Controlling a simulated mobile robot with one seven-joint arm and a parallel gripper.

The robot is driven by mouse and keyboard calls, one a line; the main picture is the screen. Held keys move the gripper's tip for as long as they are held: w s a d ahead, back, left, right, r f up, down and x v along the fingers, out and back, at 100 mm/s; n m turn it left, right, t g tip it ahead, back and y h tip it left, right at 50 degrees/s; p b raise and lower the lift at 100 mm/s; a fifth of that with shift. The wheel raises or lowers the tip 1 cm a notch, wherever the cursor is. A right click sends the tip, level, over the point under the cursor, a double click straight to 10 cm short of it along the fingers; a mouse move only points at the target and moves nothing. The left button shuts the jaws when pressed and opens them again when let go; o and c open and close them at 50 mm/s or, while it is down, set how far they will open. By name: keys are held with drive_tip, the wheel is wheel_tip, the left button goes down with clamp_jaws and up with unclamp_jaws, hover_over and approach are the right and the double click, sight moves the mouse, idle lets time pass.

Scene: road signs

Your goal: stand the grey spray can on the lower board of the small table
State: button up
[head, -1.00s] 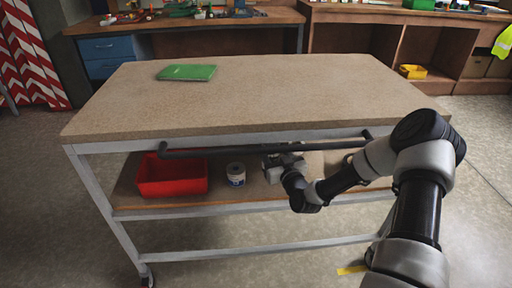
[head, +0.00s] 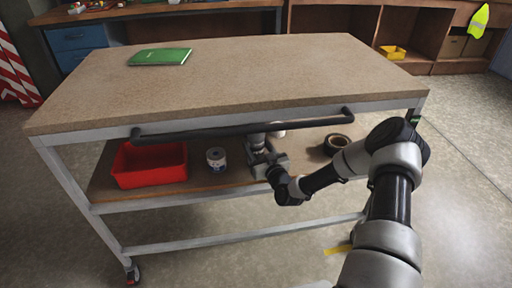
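The small table (head: 240,85) has a top and a lower board (head: 200,190) beneath it. My gripper (head: 262,152) reaches in under the handle bar, over the right middle of the lower board. A small grey upright shape (head: 256,140) shows at the fingers, just under the bar; it may be the grey spray can, but its top is hidden by the bar and tabletop. I cannot tell whether the fingers touch it or whether it rests on the board.
On the lower board, a red bin (head: 150,166) stands left, a small white-and-blue tin (head: 216,159) left of my gripper, and a black tape roll (head: 337,144) to its right. The dark handle bar (head: 240,129) runs above. A green book (head: 160,56) lies on the top.

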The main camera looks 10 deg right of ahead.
drive_tip(key=shift+r, duration=0.2)
drive_tip(key=o, duration=1.1)
drive_tip(key=shift+f, duration=0.3)
drive_tip(key=shift+c, duration=0.2)
drive_tip(key=o, duration=0.4)
drive_tip(key=shift+r, duration=0.1)
drive_tip(key=shift+r, duration=0.1)
drive_tip(key=shift+s+r, duration=0.1)
drive_tip(key=p+v, duration=0.2)
drive_tip(key=v, duration=1)
drive_tip(key=shift+d, duration=0.1)
